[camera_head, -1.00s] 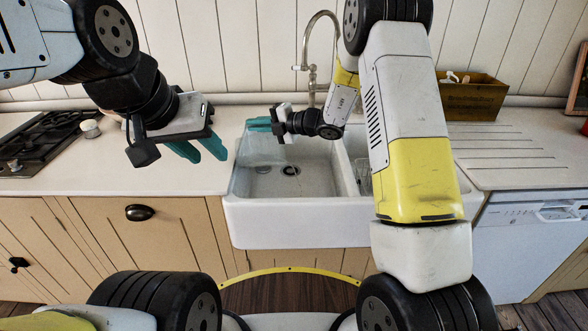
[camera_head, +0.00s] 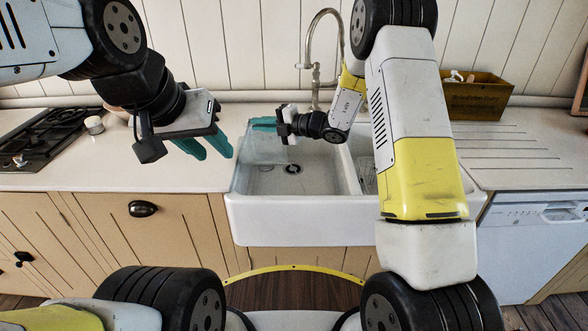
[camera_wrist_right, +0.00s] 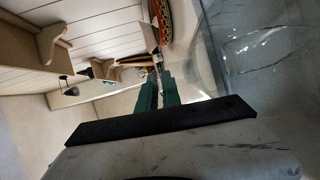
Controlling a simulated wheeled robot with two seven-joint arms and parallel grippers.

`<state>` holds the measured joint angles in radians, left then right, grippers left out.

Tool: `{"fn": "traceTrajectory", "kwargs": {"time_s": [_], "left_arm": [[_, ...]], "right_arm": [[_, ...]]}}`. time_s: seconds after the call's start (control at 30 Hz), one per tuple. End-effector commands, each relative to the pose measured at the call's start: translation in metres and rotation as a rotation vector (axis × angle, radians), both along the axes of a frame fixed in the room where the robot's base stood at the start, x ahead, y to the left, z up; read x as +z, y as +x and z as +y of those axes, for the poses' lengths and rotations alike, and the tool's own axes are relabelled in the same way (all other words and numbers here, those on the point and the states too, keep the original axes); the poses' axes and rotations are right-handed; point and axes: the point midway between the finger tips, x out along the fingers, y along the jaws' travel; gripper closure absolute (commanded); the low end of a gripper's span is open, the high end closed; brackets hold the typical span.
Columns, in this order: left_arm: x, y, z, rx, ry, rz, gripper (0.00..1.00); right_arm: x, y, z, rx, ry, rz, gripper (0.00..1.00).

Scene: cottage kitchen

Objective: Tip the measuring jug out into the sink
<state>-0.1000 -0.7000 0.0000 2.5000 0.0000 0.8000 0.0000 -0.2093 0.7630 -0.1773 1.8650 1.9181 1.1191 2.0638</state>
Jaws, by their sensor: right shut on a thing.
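The white sink (camera_head: 290,222) has two basins under a tall tap (camera_head: 313,70). My right gripper (camera_head: 264,124) is over the left basin, shut on the clear measuring jug (camera_head: 262,148), which shows only faintly against the white basin. In the right wrist view the jug's clear wall (camera_wrist_right: 255,55) fills the right side, beside the teal fingers (camera_wrist_right: 160,94). Its exact tilt and whether liquid is inside cannot be told. My left gripper (camera_head: 206,149) is open and empty, above the counter left of the sink.
A hob (camera_head: 35,140) and a small white pot (camera_head: 94,125) are on the left counter (camera_head: 120,170). A clear item (camera_head: 367,178) sits in the right basin. A wooden box (camera_head: 478,96) stands at the back right. The ribbed drainer (camera_head: 515,150) is clear.

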Motion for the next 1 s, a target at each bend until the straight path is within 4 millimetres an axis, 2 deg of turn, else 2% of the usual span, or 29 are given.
{"fn": "traceTrajectory", "kwargs": {"time_s": [1.0], "left_arm": [[0.0000, 0.0000, 0.0000, 0.000, 0.000, 0.000, 0.64]], "right_arm": [[-0.0028, -0.0044, -0.0067, 0.009, 0.121, -0.002, 1.00]]}}
